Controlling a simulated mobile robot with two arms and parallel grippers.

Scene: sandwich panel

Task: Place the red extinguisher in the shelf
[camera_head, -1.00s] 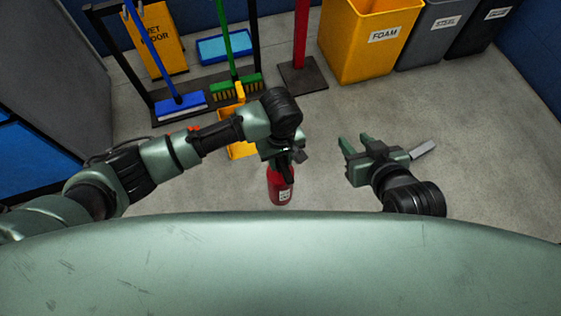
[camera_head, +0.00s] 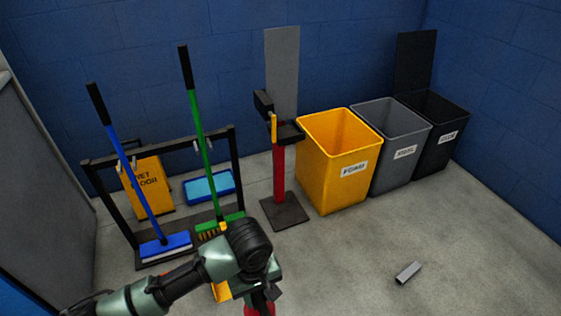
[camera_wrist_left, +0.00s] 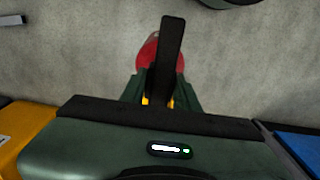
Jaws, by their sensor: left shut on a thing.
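My left gripper (camera_head: 262,290) is low in the head view and shut on the red extinguisher (camera_head: 258,310). Only a small red part of the extinguisher shows there, at the bottom edge. In the left wrist view the extinguisher's red body (camera_wrist_left: 146,53) shows below a black bar (camera_wrist_left: 171,55), its top part, between the green fingers (camera_wrist_left: 160,95). The gripper hides much of it. My right gripper is not in view. I cannot make out the shelf in these frames.
A tool rack (camera_head: 236,165) with a blue broom (camera_head: 130,170) and green broom (camera_head: 198,130) stands at left. A red post stand (camera_head: 279,175) and yellow (camera_head: 318,190), grey and black bins line the wall. A metal piece (camera_head: 408,272) lies on otherwise clear floor at right.

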